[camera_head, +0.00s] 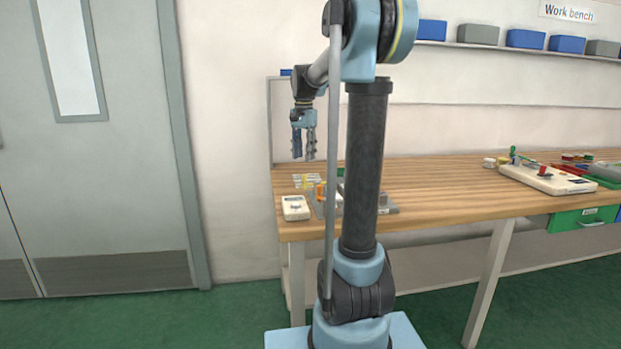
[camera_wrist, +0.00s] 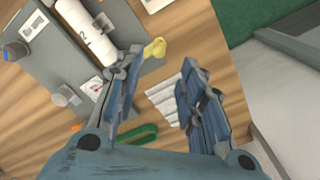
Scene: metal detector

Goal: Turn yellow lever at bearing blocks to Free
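The yellow lever (camera_wrist: 154,48) shows in the wrist view beside the left fingertip, at the edge of a grey fixture plate (camera_wrist: 40,75). A white roller (camera_wrist: 85,32) with dark markings lies on that plate. My gripper (camera_wrist: 158,65) is open and empty, with a wide gap between its fingers. The lever appears near the gap's left side; I cannot tell whether finger and lever touch. In the head view my gripper (camera_head: 303,157) points down, above the left end of the bench. The lever's setting cannot be read.
Knobs stand on the plate. In the head view a white box (camera_head: 295,208) sits at the bench's front left; the bench (camera_head: 450,188) is clear mid-right.

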